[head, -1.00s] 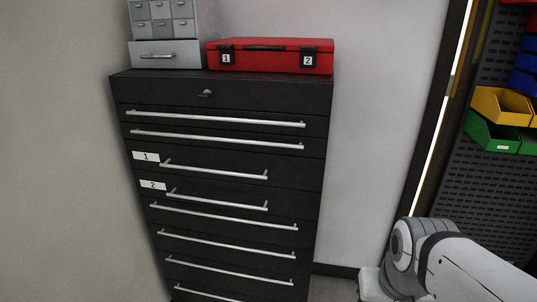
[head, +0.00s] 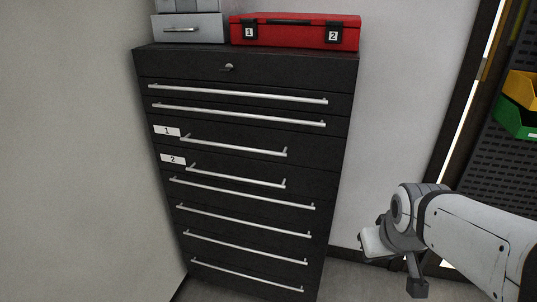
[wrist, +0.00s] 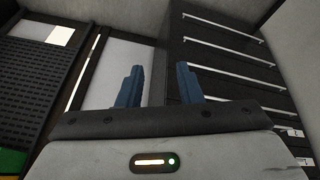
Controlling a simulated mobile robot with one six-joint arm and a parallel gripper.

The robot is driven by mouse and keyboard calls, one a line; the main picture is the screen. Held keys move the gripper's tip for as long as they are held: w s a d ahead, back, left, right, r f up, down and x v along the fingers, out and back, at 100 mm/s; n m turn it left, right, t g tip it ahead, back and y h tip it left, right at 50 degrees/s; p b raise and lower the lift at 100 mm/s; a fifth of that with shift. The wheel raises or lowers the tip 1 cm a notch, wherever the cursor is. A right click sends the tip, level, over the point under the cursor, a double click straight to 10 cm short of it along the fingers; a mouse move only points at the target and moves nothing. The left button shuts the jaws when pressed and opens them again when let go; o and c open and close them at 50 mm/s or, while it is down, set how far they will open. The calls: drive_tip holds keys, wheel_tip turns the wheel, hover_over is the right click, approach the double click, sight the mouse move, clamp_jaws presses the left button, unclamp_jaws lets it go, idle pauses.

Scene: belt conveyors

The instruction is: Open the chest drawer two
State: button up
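The black chest (head: 340,110) stands against the wall in the head view, with all its drawers shut. Drawer two (head: 310,182) carries a white label "2" (head: 173,160) at its left and a short silver bar handle (head: 235,177). Drawer one, labelled "1" (head: 167,131), is directly above it. My gripper (wrist: 158,85) shows in the wrist view with two blue fingers apart and nothing between them. The chest (wrist: 215,60) appears tilted at the right of that view. My gripper is well to the right of the chest and touches no handle.
A red case (head: 295,33) and a grey small-drawer unit (head: 190,28) stand on top of the chest. A dark perforated panel (head: 490,165) with yellow and green bins (head: 518,120) is at the right. Bare floor shows right of the chest.

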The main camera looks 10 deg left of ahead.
drive_tip(key=w+a+f+n+t+y+b, duration=0.1)
drive_tip(key=w+a+n, duration=0.2)
drive_tip(key=w, duration=0.3)
drive_tip(key=w+a+f+n+t+b, duration=0.1)
drive_tip(key=w+a+f+n+t, duration=0.15)
drive_tip(key=w, duration=0.25)
drive_tip(key=n+t+y+b, duration=0.4)
drive_tip(key=n+y+b, duration=0.45)
drive_tip(key=n, duration=0.75)
approach(232, 178)
drive_tip(key=w+a+f+y+p, duration=0.1)
drive_tip(key=w+a+f+p, duration=0.1)
drive_tip(key=w, duration=0.1)
drive_tip(key=x, duration=0.7)
drive_tip(key=shift+w+d+r+p, duration=0.1)
drive_tip(key=shift+r+p, duration=0.25)
drive_tip(key=shift+c, duration=0.4)
clamp_jaws()
